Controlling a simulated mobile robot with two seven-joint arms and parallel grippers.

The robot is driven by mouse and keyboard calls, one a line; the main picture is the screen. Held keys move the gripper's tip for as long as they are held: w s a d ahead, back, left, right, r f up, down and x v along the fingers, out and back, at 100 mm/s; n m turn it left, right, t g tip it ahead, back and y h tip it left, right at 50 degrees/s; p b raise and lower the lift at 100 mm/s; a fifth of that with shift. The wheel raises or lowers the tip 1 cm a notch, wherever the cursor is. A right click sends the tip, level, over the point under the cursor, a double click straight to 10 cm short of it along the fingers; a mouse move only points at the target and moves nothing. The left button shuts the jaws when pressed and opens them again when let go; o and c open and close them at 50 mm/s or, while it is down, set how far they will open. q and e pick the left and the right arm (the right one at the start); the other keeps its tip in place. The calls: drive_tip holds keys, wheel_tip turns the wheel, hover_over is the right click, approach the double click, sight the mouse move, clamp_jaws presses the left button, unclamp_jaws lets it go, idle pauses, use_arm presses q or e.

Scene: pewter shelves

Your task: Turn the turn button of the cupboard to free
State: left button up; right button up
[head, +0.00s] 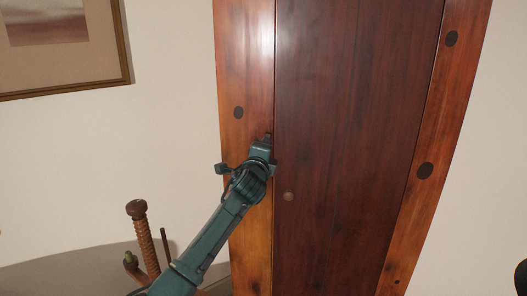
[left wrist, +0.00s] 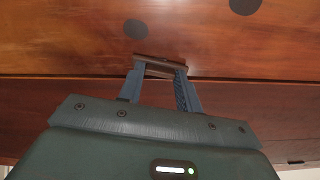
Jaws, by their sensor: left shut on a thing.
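The cupboard has a dark reddish-brown door (head: 345,130) set in a lighter orange-brown frame (head: 245,60). The turn button (left wrist: 160,60) is a small brown bar on the frame, close to the seam with the door. In the left wrist view it lies roughly along the seam, slightly tilted. My left gripper (head: 266,141) is shut on it, and the fingers (left wrist: 160,80) hide part of it. In the head view only a small tip of the button shows beyond the gripper. A small round knob (head: 288,196) sits on the door. My right gripper is not in view.
A wooden screw post (head: 145,240) stands on a grey round surface (head: 70,270) at lower left, close to my left arm. A framed picture (head: 60,40) hangs on the wall at upper left. A dark object (head: 521,278) shows at the lower right edge.

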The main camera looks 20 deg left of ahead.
use_arm(q)
drive_tip(key=shift+n, duration=1.2)
drive_tip(key=o, duration=1)
drive_tip(key=s, duration=0.4)
drive_tip(key=s+d, duration=0.1)
drive_tip(key=s, duration=0.3)
drive_tip(key=s+b, duration=0.1)
drive_tip(key=s, duration=0.4)
drive_tip(key=shift+d, duration=0.3)
